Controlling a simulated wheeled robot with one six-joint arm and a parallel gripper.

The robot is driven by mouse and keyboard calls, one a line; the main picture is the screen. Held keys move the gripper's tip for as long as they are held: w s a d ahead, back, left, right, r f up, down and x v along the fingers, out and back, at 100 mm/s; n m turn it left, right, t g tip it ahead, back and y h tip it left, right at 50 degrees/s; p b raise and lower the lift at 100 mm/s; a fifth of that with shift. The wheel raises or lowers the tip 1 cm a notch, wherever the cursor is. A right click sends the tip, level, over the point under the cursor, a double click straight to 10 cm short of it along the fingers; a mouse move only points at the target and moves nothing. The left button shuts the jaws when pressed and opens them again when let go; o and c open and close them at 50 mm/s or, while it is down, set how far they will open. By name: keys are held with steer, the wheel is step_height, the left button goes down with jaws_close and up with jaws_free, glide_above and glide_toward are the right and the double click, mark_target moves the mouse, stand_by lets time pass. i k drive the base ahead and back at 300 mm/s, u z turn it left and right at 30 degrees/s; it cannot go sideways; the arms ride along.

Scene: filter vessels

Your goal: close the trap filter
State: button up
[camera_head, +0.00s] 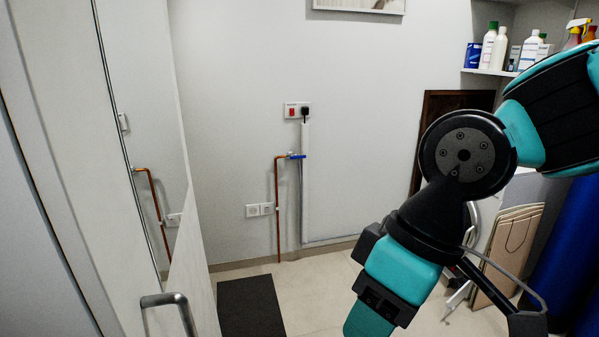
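No trap filter shows in this view that I can make out. My teal and black arm comes in from the right and runs down past the bottom edge. My gripper's fingertips are not visible, so I cannot tell what they hold. A copper pipe (277,215) with a blue-handled valve (297,156) runs down the back wall to the floor.
A white door or panel with a metal handle (169,301) stands at the left. A dark mat (251,308) lies on the tiled floor. Sockets and a red switch (291,112) are on the wall.

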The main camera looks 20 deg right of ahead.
mark_target(462, 278)
steer(key=z, duration=0.85)
steer(key=i, duration=0.85)
steer(key=u, duration=0.5)
steer(key=i, duration=2.75)
steer(key=z, duration=1.65)
